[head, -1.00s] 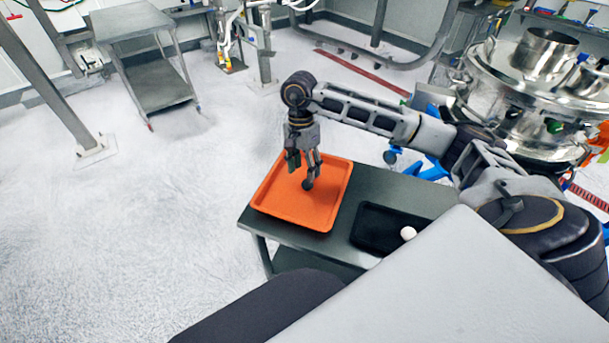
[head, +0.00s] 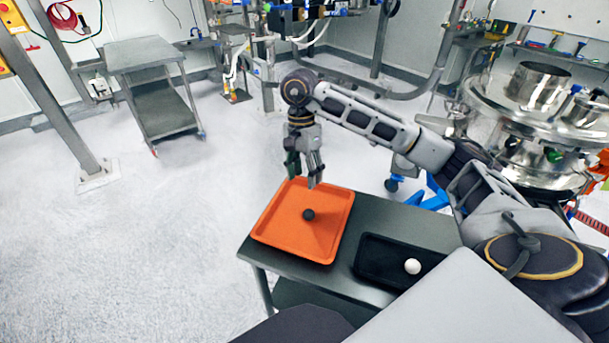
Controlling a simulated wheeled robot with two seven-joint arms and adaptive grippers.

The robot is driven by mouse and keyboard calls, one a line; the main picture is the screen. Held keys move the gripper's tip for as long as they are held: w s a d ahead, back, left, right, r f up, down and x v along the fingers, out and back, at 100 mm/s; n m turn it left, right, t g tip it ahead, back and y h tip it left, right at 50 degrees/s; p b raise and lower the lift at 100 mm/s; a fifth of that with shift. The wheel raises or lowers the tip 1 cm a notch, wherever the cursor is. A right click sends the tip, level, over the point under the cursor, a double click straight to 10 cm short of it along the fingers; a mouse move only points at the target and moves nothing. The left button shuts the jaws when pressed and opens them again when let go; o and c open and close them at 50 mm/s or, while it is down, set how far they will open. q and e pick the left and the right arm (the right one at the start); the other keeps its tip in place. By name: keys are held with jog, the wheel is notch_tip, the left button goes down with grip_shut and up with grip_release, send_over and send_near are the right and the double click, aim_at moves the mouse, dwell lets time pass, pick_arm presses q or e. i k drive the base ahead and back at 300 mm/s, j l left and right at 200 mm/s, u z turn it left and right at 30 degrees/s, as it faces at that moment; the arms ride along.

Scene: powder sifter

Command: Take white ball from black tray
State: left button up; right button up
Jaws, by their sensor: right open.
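The white ball (head: 412,266) lies in the black tray (head: 378,262), toward its right side. The black tray sits on the dark table (head: 385,215), to the right of an orange tray (head: 275,243). A dark ball (head: 308,215) lies in the orange tray near its middle. My right gripper (head: 303,176) is open and points down above the far edge of the orange tray, apart from the dark ball. It is well to the left of and beyond the white ball. My left gripper is not in view.
A large shiny metal sifter (head: 530,110) stands at the right, beyond the table. A grey metal cart (head: 155,90) stands at the back left, near a steel post (head: 60,90). The floor at the left is clear.

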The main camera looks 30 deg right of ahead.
aim_at(412, 265)
jog(key=z, duration=2.2)
